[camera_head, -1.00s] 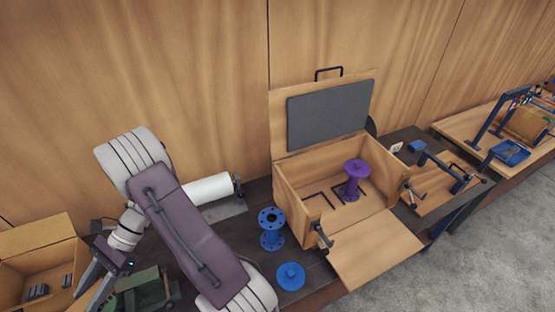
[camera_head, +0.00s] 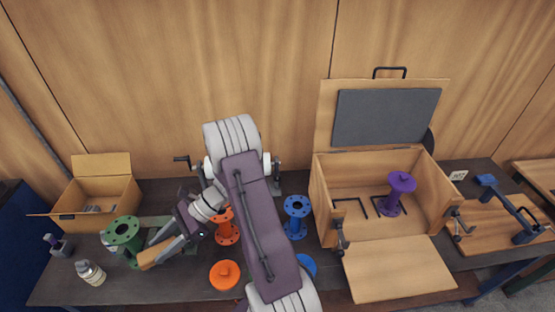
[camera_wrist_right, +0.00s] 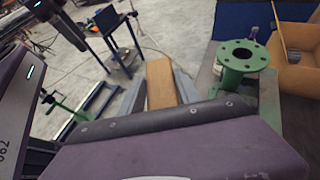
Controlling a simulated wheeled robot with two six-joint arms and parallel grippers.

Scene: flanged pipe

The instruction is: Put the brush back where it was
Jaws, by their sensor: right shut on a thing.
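My right gripper (camera_head: 163,248) reaches in from the right, low over the left part of the bench. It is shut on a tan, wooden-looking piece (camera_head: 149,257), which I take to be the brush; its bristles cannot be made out. In the right wrist view the tan piece (camera_wrist_right: 160,82) sits between the two grey fingers. It is beside the green flanged pipe (camera_head: 122,232), which stands upright and also shows in the wrist view (camera_wrist_right: 242,58). Whether they touch cannot be told. My left gripper is not in view.
An open cardboard box (camera_head: 100,205) stands behind. A small dark holder (camera_head: 58,245) and a bottle (camera_head: 90,272) are at the left end. Orange (camera_head: 226,228) and blue (camera_head: 296,216) pipes stand near my arm. An open wooden crate (camera_head: 333,225) holds a purple pipe (camera_head: 396,192).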

